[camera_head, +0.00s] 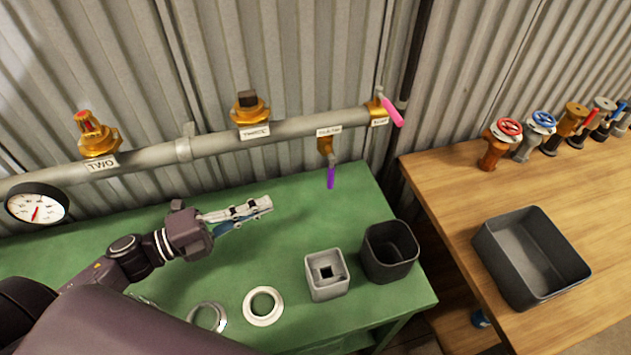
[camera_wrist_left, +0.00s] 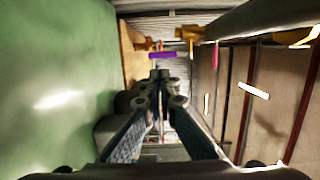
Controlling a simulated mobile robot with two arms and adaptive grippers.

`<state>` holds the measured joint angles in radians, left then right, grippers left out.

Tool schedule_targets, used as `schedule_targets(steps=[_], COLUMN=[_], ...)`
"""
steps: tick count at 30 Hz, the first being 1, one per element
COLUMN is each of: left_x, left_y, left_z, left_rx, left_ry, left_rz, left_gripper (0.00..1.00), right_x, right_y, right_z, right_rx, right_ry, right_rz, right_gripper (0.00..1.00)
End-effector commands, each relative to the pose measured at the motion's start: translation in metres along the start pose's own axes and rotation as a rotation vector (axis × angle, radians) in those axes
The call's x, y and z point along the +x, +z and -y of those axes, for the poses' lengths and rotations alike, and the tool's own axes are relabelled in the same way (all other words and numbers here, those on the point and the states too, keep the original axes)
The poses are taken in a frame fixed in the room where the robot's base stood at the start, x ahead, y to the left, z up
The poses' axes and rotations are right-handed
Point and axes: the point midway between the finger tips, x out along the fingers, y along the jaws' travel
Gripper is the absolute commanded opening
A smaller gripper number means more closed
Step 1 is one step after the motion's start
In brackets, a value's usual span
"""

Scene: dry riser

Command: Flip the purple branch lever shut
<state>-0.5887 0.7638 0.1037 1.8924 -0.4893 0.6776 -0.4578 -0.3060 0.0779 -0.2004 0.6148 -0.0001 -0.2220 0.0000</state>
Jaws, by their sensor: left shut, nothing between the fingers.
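The purple lever (camera_head: 331,178) hangs pointing down from a brass branch valve (camera_head: 325,146) under the grey pipe, above the green bench. In the left wrist view the purple lever (camera_wrist_left: 162,55) shows beyond my fingertips, beside its brass body (camera_wrist_left: 190,34). My left gripper (camera_head: 268,203) is shut and empty, its fingers pointing right, to the left of the lever and apart from it. In the left wrist view its fingertips (camera_wrist_left: 160,75) are together. My right gripper is not in view.
The grey pipe (camera_head: 215,145) carries brass fittings and a pink lever (camera_head: 391,111) at its right end. A gauge (camera_head: 37,204) is at left. A wooden table (camera_head: 450,190) is right.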

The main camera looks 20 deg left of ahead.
Motion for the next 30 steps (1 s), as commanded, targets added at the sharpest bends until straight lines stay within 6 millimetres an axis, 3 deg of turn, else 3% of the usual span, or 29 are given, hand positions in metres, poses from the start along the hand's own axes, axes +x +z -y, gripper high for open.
schedule_targets(steps=[6, 18, 24, 30], left_x=[0.038, 0.105, 0.124, 0.128], left_y=[0.0, 0.0, 0.0, 0.0], left_z=[0.005, 0.004, 0.002, 0.001], left_rx=[0.003, 0.001, -0.001, 0.001], left_ry=[-0.005, -0.003, -0.001, 0.0], left_rz=[-0.002, 0.0, 0.0, -0.001], left_gripper=[0.0, 0.0, 0.0, 0.0], right_x=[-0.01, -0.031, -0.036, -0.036], right_y=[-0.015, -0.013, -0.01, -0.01], right_z=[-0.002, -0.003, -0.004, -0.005], right_rx=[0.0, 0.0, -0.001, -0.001], right_ry=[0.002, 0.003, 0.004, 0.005], right_rz=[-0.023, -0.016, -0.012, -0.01], right_gripper=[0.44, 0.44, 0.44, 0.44])
